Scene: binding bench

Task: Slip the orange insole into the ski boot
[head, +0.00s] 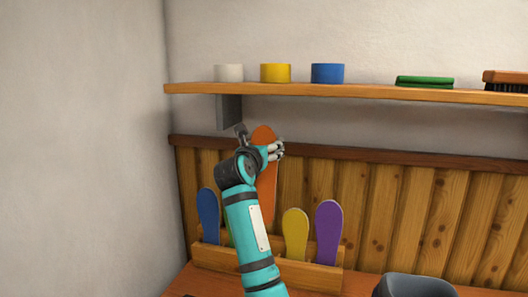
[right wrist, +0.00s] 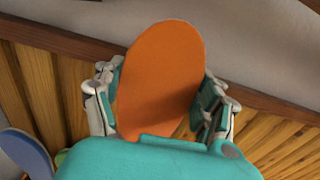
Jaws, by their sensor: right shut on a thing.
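The orange insole (head: 264,136) is upright in front of the wood-panelled wall, above the insole rack. My right gripper (head: 272,150) is shut on it. In the right wrist view the orange insole (right wrist: 160,75) stands between the two fingers of the right gripper (right wrist: 160,105), its rounded end pointing up; its lower end is hidden by my gripper. A dark grey rounded rim, seemingly the top of the ski boot (head: 415,286), shows at the bottom edge of the head view, right of the rack; the rest is cut off. My left gripper is not in view.
The wooden rack (head: 318,276) holds blue (head: 208,213), yellow (head: 295,232) and purple (head: 328,230) insoles, with a green one partly hidden. A shelf (head: 350,95) above carries tape rolls (head: 276,73), a green item (head: 424,82) and a brush (head: 507,80).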

